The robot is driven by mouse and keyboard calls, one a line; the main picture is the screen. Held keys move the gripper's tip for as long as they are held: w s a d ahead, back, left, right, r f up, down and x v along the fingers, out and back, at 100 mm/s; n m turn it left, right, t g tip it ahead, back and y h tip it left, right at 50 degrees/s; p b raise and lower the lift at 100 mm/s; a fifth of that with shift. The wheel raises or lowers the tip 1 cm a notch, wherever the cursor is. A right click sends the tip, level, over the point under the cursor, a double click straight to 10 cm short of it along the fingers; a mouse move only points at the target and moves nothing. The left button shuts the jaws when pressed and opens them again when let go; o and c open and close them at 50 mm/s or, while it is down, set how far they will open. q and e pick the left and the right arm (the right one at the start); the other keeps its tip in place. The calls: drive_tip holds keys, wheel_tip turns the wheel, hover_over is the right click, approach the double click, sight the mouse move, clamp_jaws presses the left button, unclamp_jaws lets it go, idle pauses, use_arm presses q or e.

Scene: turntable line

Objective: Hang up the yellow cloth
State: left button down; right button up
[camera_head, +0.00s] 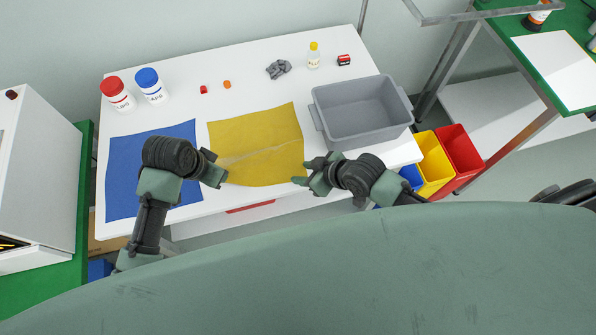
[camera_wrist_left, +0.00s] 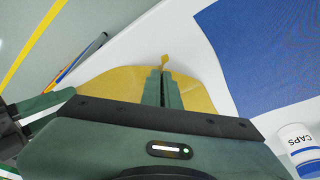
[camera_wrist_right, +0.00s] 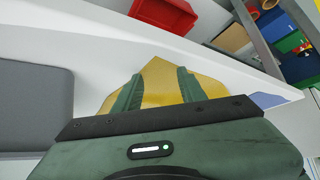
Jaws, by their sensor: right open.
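The yellow cloth (camera_head: 252,138) lies on the white table, with a raised crease running across its front half. My left gripper (camera_head: 222,180) is at its front left corner. In the left wrist view its fingers (camera_wrist_left: 165,76) are together with the cloth (camera_wrist_left: 205,84) between and around them, and a small tab sticks out past the tips. My right gripper (camera_head: 305,172) is at the front right corner. In the right wrist view its fingers (camera_wrist_right: 160,78) are apart, with the cloth's corner (camera_wrist_right: 158,82) between them.
A blue cloth (camera_head: 122,180) lies left of the yellow one. A grey bin (camera_head: 385,134) stands close on the right. Red-lidded (camera_head: 117,95) and blue-lidded jars (camera_head: 151,86), grey pieces (camera_head: 278,69) and a bottle (camera_head: 313,57) stand behind.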

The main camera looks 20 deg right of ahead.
drive_tip(key=shift+w+f, duration=0.1)
idle(0.3)
drive_tip(key=shift+a+f, duration=0.1)
clamp_jaws()
drive_tip(key=shift+r, duration=2.55)
